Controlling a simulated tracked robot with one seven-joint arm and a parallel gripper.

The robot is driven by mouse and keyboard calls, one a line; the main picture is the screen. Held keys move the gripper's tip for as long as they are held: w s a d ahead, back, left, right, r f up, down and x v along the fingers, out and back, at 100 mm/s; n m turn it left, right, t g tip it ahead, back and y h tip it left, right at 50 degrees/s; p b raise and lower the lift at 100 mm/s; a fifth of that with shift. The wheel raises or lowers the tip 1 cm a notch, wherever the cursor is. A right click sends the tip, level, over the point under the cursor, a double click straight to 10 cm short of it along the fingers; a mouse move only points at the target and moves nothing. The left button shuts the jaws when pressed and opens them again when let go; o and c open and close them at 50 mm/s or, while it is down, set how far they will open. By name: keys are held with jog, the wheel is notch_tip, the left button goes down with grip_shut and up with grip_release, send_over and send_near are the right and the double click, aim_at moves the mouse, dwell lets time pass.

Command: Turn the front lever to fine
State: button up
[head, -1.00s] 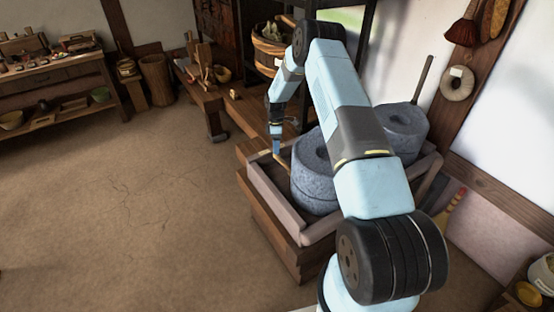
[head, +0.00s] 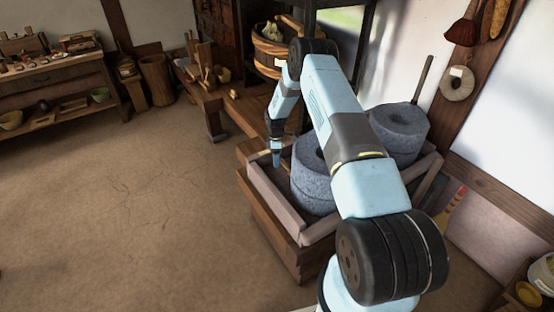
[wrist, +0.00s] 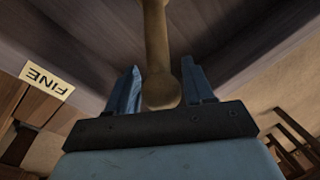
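The front lever (wrist: 156,40) is a tan wooden rod with a rounded knob end. In the wrist view it comes down from the top centre, with its knob between my gripper's two blue fingers (wrist: 162,88). The fingers stand apart on either side of the knob, with a thin gap at the left; firm contact does not show. A cream label reading FINE (wrist: 46,79), upside down, is left of the lever. In the head view my gripper (head: 276,161) is low at the left side of the front quern (head: 312,185), and hides most of the lever.
The front quern sits in a wooden trough (head: 275,200), whose raised rim is close to my gripper. A second quern (head: 400,130) with an upright handle stands behind. A bench (head: 205,95) is at the back. The floor at left is clear.

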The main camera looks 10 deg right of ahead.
grip_shut()
dwell(0.3)
jog(key=shift+w+d, duration=0.1)
jog(key=w+m, duration=0.1)
jog(key=m, duration=0.1)
jog(key=w+d+m, duration=0.1)
jog(key=shift+d+m+y, duration=0.15)
jog(key=shift+m+y, duration=0.15)
jog(key=shift+m, duration=0.1)
jog(key=shift+w+d+m+t+y, duration=0.15)
jog(key=shift+w+d+m, duration=0.25)
jog(key=shift+m, duration=0.4)
jog(key=shift+w+d+m+t+y, duration=0.15)
jog(key=shift+w+d+m, duration=0.15)
jog(key=shift+m, duration=0.5)
jog(key=shift+d+r, duration=0.1)
jog(key=shift+c, duration=0.2)
grip_release()
jog(key=shift+o, duration=1.3)
